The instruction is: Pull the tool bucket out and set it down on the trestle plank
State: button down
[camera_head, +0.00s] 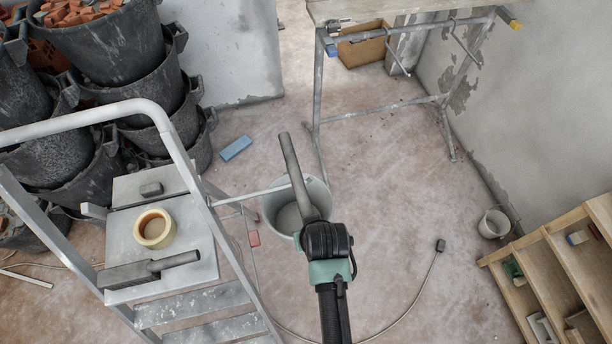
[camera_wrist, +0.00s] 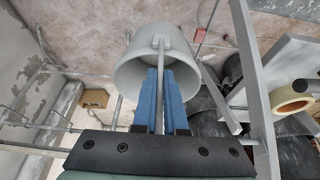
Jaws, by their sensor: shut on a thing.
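A pale grey bucket (camera_head: 268,207) is beside the right leg of the stepladder. My gripper (camera_wrist: 160,75) has its blue fingers closed on the thin grey handle of the bucket (camera_wrist: 130,75). In the head view my wrist hides the bucket's right part and my fingertips. I cannot tell whether the bucket touches the floor. Its inside looks grey, and no tools can be made out in it. The trestle plank (camera_head: 395,7) is at the top of the head view, cut off by the frame, on grey metal trestle legs.
The stepladder (camera_head: 172,140) fills the left, with a tape roll (camera_head: 154,229) on it. Rubble buckets (camera_head: 120,45) are stacked behind. A cardboard box (camera_head: 363,48) lies under the plank, a blue block (camera_head: 236,148) on the floor. Wooden shelves (camera_head: 575,255) stand at right. Floor between bucket and trestle is mostly clear.

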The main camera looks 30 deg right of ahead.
jog(key=shift+d+r, duration=0.1)
jog(key=shift+d, duration=0.1)
jog(key=d, duration=0.3)
jog(key=s+d, duration=0.1)
jog(key=d, duration=0.1)
dwell(0.6)
jog(key=shift+s, duration=0.1)
